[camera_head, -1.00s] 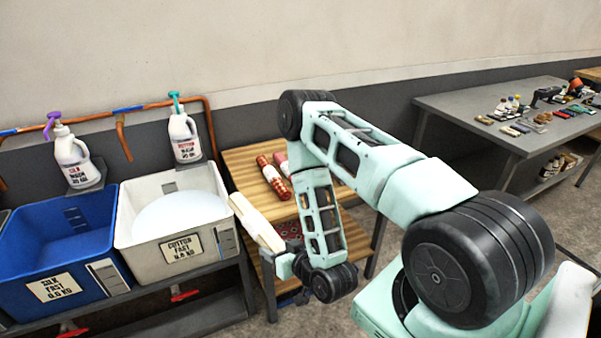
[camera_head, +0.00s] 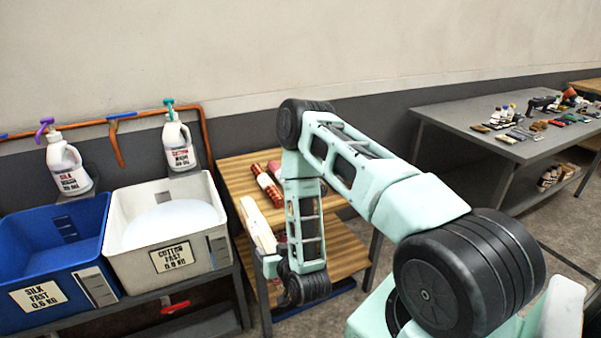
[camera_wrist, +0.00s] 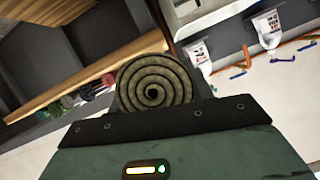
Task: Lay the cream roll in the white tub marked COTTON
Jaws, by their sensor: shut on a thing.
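The cream roll (camera_head: 257,222) is held out in front of my arm, tilted, just right of the white tub. My gripper (camera_head: 268,262) is shut on it near its lower end. In the wrist view the spiral end of the roll (camera_wrist: 153,92) looks grey-brown in shadow and rises above the wide dark edge of my gripper (camera_wrist: 160,118). The white tub marked COTTON (camera_head: 130,268) stands left of the roll, with pale liquid (camera_head: 172,222) inside. The label reads COTTON FAST 0.0 KG. The roll is outside the tub.
A blue tub marked SILK (camera_head: 85,285) adjoins the white tub on the left. Pump bottles (camera_head: 68,168) and (camera_head: 178,145) stand behind the tubs. A wooden bench (camera_head: 235,170) with red rolls (camera_head: 267,187) is behind my gripper. A grey table (camera_head: 470,125) with small items is at right.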

